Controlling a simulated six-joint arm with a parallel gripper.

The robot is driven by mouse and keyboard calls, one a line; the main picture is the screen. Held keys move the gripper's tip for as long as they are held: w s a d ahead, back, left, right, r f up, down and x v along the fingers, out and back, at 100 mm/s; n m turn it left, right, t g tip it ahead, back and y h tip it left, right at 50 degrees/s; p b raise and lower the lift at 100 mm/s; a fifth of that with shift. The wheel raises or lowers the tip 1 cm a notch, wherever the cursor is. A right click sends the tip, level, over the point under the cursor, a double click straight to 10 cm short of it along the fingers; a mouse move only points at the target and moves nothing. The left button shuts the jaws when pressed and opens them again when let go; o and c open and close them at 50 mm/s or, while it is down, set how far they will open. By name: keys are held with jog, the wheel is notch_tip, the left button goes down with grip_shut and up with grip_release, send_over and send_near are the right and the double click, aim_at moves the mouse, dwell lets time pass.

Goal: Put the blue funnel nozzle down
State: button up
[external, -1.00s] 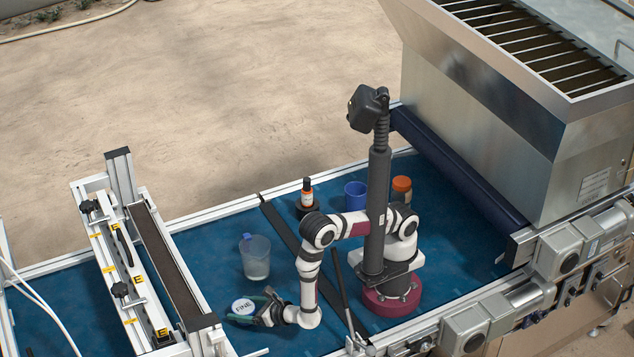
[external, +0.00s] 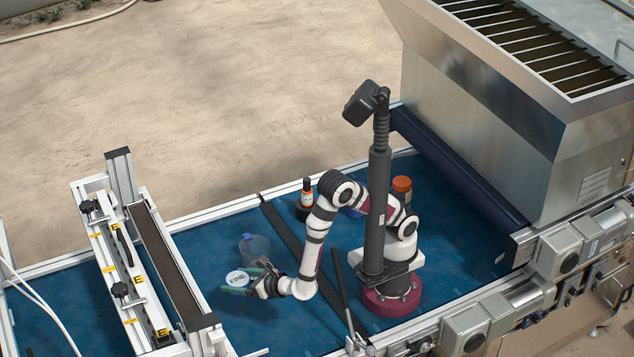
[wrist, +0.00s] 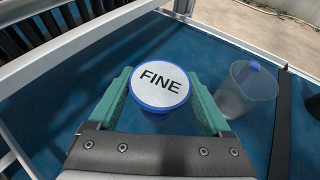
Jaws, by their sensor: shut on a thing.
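The blue funnel nozzle, a blue-rimmed round piece with a white top marked FINE (external: 237,277), is between the green fingers of my gripper (external: 248,281). In the wrist view the nozzle (wrist: 159,85) sits with its marked face toward the camera, and my gripper (wrist: 163,92) is shut on its sides. In the external view it appears held above the blue belt (external: 200,245). Its underside is mostly hidden.
A clear cup (wrist: 247,92) with a blue part at its top stands just right of the nozzle. An orange-capped jar (external: 402,184) and a small dark-based bottle (external: 307,190) stand farther back. A white frame (external: 128,240) crosses the belt at left. Belt before it is clear.

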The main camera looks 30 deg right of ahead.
jog(key=w+d+m+t+h, duration=0.1)
jog(key=w+d+m+h, duration=0.15)
jog(key=w, duration=0.85)
jog(key=w+d+r+m+h, duration=0.15)
jog(key=w+d, duration=0.25)
jog(key=w, duration=0.7)
jog(key=w+d+m+t+h, duration=0.1)
jog(key=w+d+m+h, duration=0.15)
jog(key=w, duration=0.85)
jog(key=shift+h, duration=0.35)
jog(key=a+f, duration=0.2)
jog(key=a, duration=0.1)
jog(key=s+a+f, duration=0.1)
jog(key=a+f, duration=0.1)
jog(key=a, duration=0.2)
jog(key=s+a+f, duration=0.1)
jog(key=a+f, duration=0.2)
jog(key=shift+s+a, duration=0.15)
jog(key=shift+a, duration=0.1)
notch_tip(320, 180, down, 4)
jog(key=shift+a+f, duration=0.1)
jog(key=shift+a, duration=0.05)
jog(key=shift+f, duration=0.15)
